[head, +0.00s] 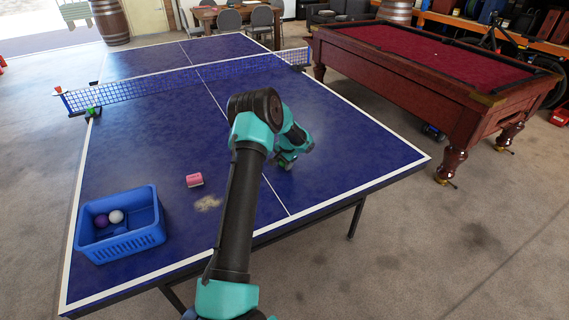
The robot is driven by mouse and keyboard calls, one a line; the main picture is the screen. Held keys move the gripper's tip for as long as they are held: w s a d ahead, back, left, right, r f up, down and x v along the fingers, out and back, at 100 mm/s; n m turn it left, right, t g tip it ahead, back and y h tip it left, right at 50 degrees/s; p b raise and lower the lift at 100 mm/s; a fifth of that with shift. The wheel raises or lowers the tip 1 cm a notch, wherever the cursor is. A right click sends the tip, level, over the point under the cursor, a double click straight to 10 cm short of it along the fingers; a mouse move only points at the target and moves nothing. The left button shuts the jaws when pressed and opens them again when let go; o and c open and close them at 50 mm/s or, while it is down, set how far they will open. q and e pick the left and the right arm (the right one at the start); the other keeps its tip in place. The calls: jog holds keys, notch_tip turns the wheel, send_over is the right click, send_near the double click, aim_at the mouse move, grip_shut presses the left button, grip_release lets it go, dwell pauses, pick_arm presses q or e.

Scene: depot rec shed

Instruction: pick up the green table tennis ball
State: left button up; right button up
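My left gripper (286,162) is low over the blue table tennis table (345,135), right of its white centre line. The arm and wrist block much of the view of it. A little green shows at its fingertips; I cannot tell whether this is a ball or whether the fingers are closed on it. Another small green thing (92,111) is at the left end of the net, near the table's edge, too small to make out. My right gripper is not in view.
A blue basket (148,239) with a purple ball (101,221) and a white ball (116,216) stands at the near left. A pink block (194,180) and a beige patch (208,203) lie nearby. The net (165,82) crosses the table. A pool table (430,55) stands right.

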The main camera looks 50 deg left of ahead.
pick_arm(q)
jog(key=c, duration=0.4)
jog(key=shift+r, duration=0.15)
jog(key=shift+c, duration=0.2)
jog(key=shift+r, duration=0.25)
notch_tip(320, 180, up, 3)
jog(key=s+d, duration=0.3)
jog(key=d, duration=0.1)
jog(key=s+d, duration=0.4)
jog(key=s+d+r, duration=0.1)
jog(key=s+d, duration=0.2)
jog(key=d, duration=0.1)
jog(key=shift+s+r, duration=0.1)
jog(key=shift+s, duration=0.15)
